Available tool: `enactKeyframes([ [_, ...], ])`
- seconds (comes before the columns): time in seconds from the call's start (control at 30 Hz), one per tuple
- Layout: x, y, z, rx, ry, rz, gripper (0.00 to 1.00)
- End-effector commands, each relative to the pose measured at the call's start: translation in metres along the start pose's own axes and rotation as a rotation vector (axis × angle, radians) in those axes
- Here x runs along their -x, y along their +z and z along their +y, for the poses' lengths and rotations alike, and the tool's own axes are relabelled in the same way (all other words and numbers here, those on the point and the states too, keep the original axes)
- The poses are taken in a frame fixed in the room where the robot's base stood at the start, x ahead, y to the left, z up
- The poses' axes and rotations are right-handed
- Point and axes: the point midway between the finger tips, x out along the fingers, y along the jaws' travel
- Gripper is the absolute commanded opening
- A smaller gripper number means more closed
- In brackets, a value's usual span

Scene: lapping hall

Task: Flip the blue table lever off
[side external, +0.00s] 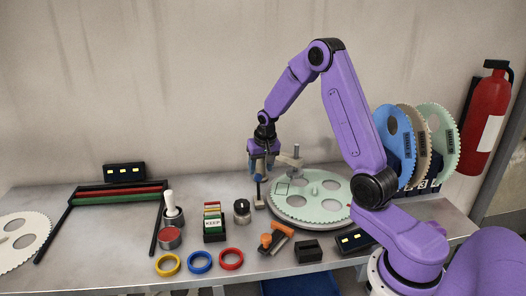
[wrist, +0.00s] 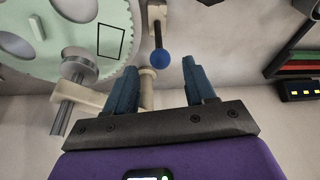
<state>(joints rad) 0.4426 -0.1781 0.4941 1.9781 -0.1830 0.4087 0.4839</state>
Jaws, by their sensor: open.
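The blue table lever is a thin dark stick with a round blue knob (wrist: 162,58), seen in the wrist view. Its stick (side external: 258,192) stands upright on a small beige base (side external: 260,206) in the side external view, just left of the large toothed disc. My gripper (side external: 262,172) points down directly over the lever. In the side view its blue fingers hide or blend with the knob. In the wrist view my gripper (wrist: 160,72) is open, and the knob shows between and just beyond the two fingertips, with no clear contact visible.
A pale green toothed disc (side external: 325,190) on a round plate, with a clamp arm (side external: 290,160), lies close to my gripper. A black knob (side external: 242,210), KEEP box (side external: 214,227), orange-handled tool (side external: 275,240) and coloured rings (side external: 200,262) crowd the front.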

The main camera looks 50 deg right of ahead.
Motion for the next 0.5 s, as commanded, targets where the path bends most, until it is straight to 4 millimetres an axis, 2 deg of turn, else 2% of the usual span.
enactKeyframes([
  [0.2, 0.038, 0.000, -0.001, 0.000, -0.002, 0.004, 0.55],
  [0.4, 0.061, 0.000, -0.001, -0.001, -0.001, 0.002, 0.55],
  [0.5, 0.066, 0.000, 0.000, 0.000, -0.001, 0.000, 0.55],
])
